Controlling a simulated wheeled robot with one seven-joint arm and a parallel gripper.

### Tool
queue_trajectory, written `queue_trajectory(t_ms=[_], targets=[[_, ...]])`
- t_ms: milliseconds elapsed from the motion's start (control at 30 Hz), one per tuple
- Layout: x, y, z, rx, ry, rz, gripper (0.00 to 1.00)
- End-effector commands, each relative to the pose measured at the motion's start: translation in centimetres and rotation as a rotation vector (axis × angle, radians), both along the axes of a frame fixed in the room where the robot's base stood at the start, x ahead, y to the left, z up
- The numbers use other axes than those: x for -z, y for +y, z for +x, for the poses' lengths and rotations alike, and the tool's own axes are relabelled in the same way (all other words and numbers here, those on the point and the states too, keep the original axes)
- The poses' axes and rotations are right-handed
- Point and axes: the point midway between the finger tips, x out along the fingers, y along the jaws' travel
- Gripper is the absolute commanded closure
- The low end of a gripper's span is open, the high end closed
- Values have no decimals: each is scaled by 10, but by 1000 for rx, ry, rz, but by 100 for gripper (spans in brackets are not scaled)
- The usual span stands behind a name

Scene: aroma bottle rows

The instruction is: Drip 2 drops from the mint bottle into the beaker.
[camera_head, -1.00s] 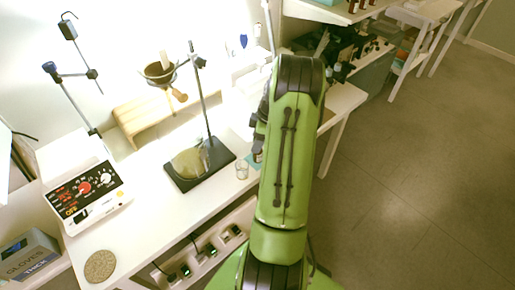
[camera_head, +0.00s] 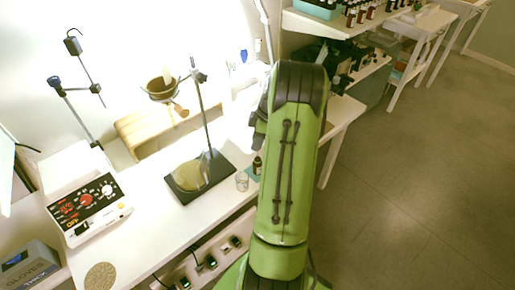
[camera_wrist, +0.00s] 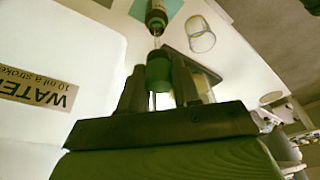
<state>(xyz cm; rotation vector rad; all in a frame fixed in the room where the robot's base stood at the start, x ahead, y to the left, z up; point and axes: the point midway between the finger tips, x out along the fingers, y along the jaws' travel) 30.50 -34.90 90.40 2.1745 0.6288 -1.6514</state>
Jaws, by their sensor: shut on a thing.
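My gripper (camera_wrist: 158,90) is shut on a dark green dropper cap (camera_wrist: 158,68) in the wrist view. A thin glass pipette runs from the cap toward the mouth of a brown bottle (camera_wrist: 156,14); I cannot tell whether its tip is inside. The bottle stands upright on a green mat (camera_wrist: 174,6) and also shows in the head view (camera_head: 257,164); its label is unreadable. The clear glass beaker (camera_wrist: 201,36) stands beside the mat and also shows in the head view (camera_head: 242,181). In the head view my arm hides most of the gripper.
A stand with a black base (camera_head: 200,176) is just left of the beaker. A hotplate-like device (camera_head: 90,205) stands farther left. A large white container labelled WATER (camera_wrist: 40,90) is close on the left in the wrist view. Shelves with several bottles (camera_head: 365,12) are at upper right.

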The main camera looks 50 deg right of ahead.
Motion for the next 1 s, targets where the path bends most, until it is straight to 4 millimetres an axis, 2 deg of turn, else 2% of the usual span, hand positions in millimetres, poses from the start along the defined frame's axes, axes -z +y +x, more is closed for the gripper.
queue_trajectory(t_ms=[33, 100, 267, 633, 1000], targets=[[-16, -1, 0, 0, -1, -3, 76], [-29, -1, 0, 1, -1, -3, 76], [-42, 0, 0, 1, 2, 1, 76], [-40, 0, 0, 0, 2, 1, 76], [-21, 0, 0, 1, 2, 1, 76]])
